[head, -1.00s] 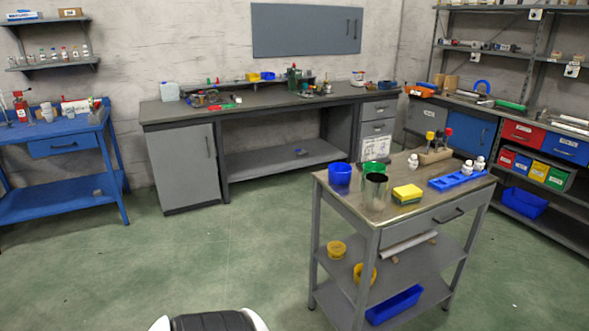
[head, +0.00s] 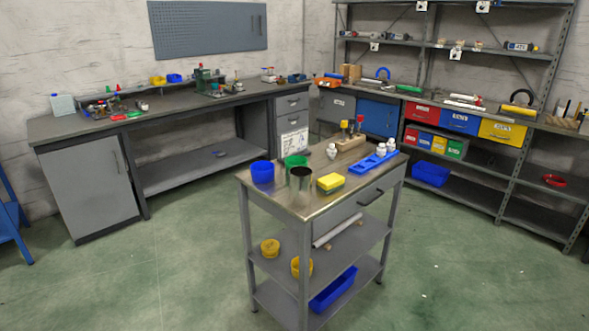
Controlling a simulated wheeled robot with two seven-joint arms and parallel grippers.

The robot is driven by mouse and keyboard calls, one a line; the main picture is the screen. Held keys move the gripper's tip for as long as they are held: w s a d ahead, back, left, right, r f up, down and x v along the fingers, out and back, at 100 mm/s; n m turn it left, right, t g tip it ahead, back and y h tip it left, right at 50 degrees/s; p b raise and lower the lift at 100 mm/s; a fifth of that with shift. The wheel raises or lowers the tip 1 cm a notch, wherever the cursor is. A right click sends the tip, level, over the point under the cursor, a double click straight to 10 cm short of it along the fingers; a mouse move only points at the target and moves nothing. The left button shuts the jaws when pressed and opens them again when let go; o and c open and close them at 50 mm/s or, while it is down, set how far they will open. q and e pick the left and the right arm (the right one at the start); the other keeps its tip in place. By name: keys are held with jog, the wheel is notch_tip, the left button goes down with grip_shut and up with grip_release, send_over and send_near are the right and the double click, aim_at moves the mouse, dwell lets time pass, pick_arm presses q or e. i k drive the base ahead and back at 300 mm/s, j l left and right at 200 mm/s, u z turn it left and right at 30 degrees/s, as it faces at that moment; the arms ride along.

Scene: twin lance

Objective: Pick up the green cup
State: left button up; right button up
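The green cup (head: 294,162) stands on the top of a grey metal cart (head: 318,192). It is partly hidden behind a dark metallic cup (head: 301,184). A blue cup (head: 263,173) stands to its left, with a small gap. A yellow and green sponge (head: 330,182) lies to the right of the metallic cup. Neither of my grippers is in view.
A blue tray (head: 370,164) with white bottles and a wooden holder (head: 350,142) with coloured handles are farther back on the cart. Yellow rings (head: 270,249) and a blue bin (head: 333,289) are on its lower shelves. Green floor (head: 170,265) around the cart is clear.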

aim_at(293, 161)
jog(key=z, duration=0.35)
jog(key=i+j+z, duration=0.15)
jog(key=j+z, duration=0.15)
jog(key=z, duration=0.15)
jog(key=i+j+z, duration=0.15)
jog(key=j+z, duration=0.75)
jog(key=i+l, duration=0.05)
jog(key=l, duration=0.05)
